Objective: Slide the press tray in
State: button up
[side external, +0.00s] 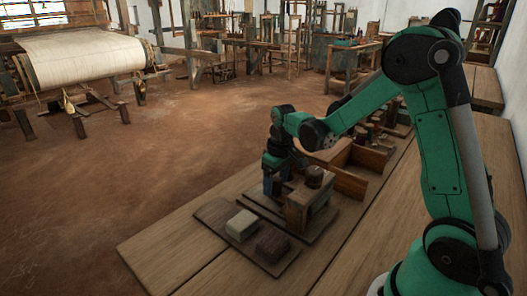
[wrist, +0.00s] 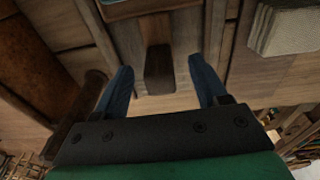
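The wooden press (side external: 310,198), a small stand with a round knob on top, sits on the bench. In the wrist view a wooden piece with a teal surface, seemingly the press tray (wrist: 160,28), is cut off by the top edge. A dark block like a handle (wrist: 158,72) projects from it toward me. My gripper (side external: 275,187) points down at the left side of the press. In the wrist view my gripper (wrist: 160,64) is open, with one blue finger on each side of the handle and visible gaps. Whether the tray is inside the press is hidden in the side view.
A flat board (side external: 213,213) in front of the press carries a cream block (side external: 242,226) and a dark brown block (side external: 272,244). Wooden boxes (side external: 352,172) and spools stand behind the press. The bench's near left end (side external: 165,255) is clear.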

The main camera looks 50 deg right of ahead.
jog(key=s, duration=0.2)
jog(key=s+g, duration=0.1)
jog(key=shift+d+f, duration=0.1)
jog(key=shift+f, duration=0.15)
jog(key=shift+w+r, duration=0.2)
jog(key=shift+r, duration=2.95)
jog(key=s+a+r+t, duration=0.4)
jog(key=a+t, duration=0.3)
jog(key=a, duration=0.3)
jog(key=shift+s+a+r, duration=0.15)
jog(key=shift+s+a, duration=0.2)
jog(key=shift+s, duration=0.5)
jog(key=shift+c, duration=0.2)
